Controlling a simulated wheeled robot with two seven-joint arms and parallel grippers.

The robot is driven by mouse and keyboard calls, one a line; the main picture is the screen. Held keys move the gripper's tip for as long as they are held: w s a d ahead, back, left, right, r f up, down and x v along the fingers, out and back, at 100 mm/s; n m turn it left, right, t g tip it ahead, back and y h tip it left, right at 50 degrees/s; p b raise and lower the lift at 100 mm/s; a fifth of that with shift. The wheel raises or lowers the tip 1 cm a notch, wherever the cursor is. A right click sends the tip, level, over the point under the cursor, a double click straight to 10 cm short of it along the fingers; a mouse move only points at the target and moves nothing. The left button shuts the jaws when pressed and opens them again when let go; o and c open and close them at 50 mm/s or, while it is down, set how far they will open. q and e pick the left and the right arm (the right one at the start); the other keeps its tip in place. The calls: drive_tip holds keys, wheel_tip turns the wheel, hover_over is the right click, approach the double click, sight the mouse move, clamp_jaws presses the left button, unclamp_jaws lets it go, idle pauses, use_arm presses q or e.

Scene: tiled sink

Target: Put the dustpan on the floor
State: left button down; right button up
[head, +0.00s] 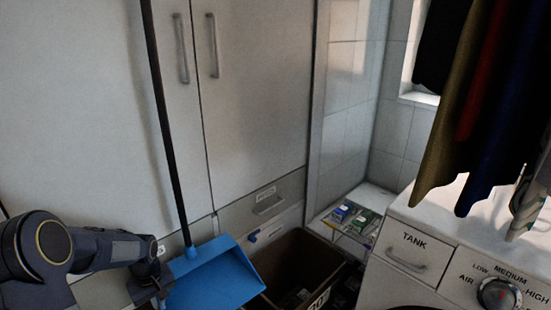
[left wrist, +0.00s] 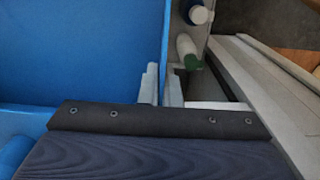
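The blue dustpan (head: 215,277) with a long black handle (head: 166,110) is low in the head view, its handle rising almost upright in front of the white cabinet. My left gripper (head: 152,284) is at the pan's left edge. In the left wrist view, the blue pan (left wrist: 80,50) fills the upper left. The fingers of my left gripper (left wrist: 163,88) are close together, with the pan's thin blue side wall between them. The pan's underside is hidden, so I cannot tell whether it touches anything. My right gripper is not in view.
A dark open bin (head: 300,262) stands just right of the pan. A white machine (head: 440,250) marked TANK is at the right, with clothes (head: 490,100) hanging above it. A low shelf (head: 345,222) with small boxes is in the corner. Little floor shows.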

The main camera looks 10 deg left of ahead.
use_arm(q)
drive_tip(key=d+r+m+p, duration=0.1)
drive_tip(key=d, duration=0.1)
drive_tip(key=d+r+m+p, duration=0.1)
drive_tip(key=d, duration=0.2)
drive_tip(key=d+r+m+p, duration=0.1)
drive_tip(key=d+m, duration=0.1)
drive_tip(key=d, duration=0.1)
drive_tip(key=shift+w+d+r, duration=0.2)
drive_tip(key=shift+w+r, duration=0.05)
drive_tip(key=shift+r, duration=0.15)
drive_tip(key=s+d+r+m+p, duration=0.1)
drive_tip(key=d+r+m+p, duration=0.2)
drive_tip(key=d, duration=0.6)
drive_tip(key=m, duration=0.2)
drive_tip(key=shift+s+d+m, duration=0.2)
drive_tip(key=shift+s+m, duration=0.1)
drive_tip(key=shift+s, duration=0.1)
